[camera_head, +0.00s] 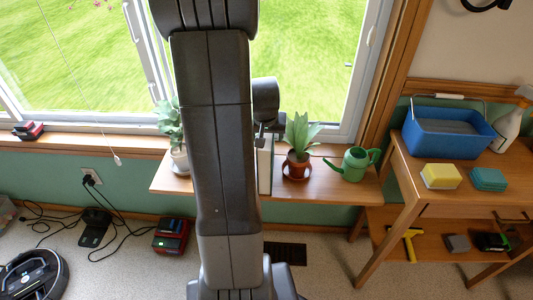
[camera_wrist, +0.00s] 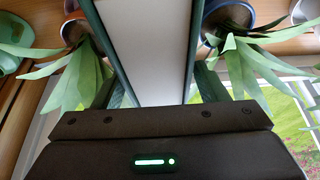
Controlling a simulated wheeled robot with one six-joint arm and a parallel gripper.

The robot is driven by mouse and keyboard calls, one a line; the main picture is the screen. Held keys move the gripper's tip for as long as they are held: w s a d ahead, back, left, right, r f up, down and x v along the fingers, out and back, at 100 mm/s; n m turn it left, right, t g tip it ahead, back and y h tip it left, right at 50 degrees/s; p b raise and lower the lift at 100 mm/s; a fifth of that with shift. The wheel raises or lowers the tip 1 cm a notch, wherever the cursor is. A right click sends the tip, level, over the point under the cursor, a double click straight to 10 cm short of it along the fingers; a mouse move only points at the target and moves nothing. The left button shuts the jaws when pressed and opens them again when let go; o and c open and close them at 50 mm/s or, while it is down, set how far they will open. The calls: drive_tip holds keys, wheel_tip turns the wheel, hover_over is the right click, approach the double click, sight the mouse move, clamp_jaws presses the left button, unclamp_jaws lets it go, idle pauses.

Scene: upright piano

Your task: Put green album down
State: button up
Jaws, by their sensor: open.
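The green album (camera_head: 265,168) stands upright on the wooden window shelf, between two potted plants. Its pale page block and green cover edges show in the wrist view (camera_wrist: 146,45). My gripper (camera_head: 265,130) is at the album's top, partly hidden behind my arm in the head view. In the wrist view my gripper (camera_wrist: 158,88) is open, with the album between its fingers. The album's base looks to be at the shelf, but I cannot tell its exact contact there.
A potted plant (camera_head: 299,142) stands close right of the album, with a green watering can (camera_head: 354,164) beyond. Another plant (camera_head: 172,130) is on the left, partly behind my arm. The shelf (camera_head: 330,187) has bare room along its front. A side table (camera_head: 455,195) holds a blue bucket.

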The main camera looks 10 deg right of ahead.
drive_tip(key=shift+f, duration=0.25)
drive_tip(key=shift+c, duration=0.3)
drive_tip(key=shift+r, duration=0.1)
clamp_jaws()
